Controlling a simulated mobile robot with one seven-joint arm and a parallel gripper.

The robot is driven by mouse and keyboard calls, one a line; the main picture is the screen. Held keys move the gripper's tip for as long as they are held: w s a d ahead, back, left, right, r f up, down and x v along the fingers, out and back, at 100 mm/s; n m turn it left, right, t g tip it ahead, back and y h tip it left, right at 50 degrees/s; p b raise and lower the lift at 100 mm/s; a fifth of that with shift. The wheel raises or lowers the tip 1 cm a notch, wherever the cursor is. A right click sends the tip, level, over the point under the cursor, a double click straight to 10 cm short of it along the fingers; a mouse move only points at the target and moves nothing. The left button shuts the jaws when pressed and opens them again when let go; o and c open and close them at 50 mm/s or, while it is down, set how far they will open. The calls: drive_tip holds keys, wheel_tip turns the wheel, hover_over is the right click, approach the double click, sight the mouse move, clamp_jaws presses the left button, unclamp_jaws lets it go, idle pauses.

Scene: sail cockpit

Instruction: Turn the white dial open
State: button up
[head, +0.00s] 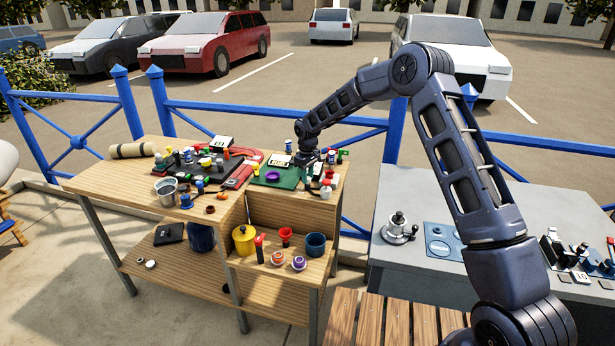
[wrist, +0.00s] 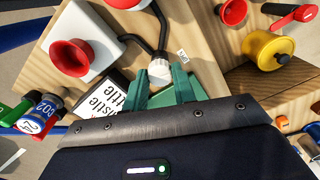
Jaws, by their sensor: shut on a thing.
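The white dial (wrist: 159,71) is a small ribbed white knob in the wrist view, beside the dark bent tubes on the wooden bench. My gripper (wrist: 160,80) has its green fingers on either side of the dial and is shut on it. The fingers hide the dial's near edge. In the head view my gripper (head: 307,158) is low over the right end of the wooden bench (head: 215,212), where the arm and small items hide the dial.
In the wrist view a white box with a red horn (wrist: 70,57), a card with printed words (wrist: 105,104) and a blue CO2 canister (wrist: 40,112) are close by. A yellow pot (head: 243,239) stands on the lower shelf. The grey table (head: 400,255) is at right.

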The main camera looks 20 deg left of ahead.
drive_tip(key=o, duration=1)
wheel_tip(320, 180, up, 11)
drive_tip(key=shift+f, duration=0.1)
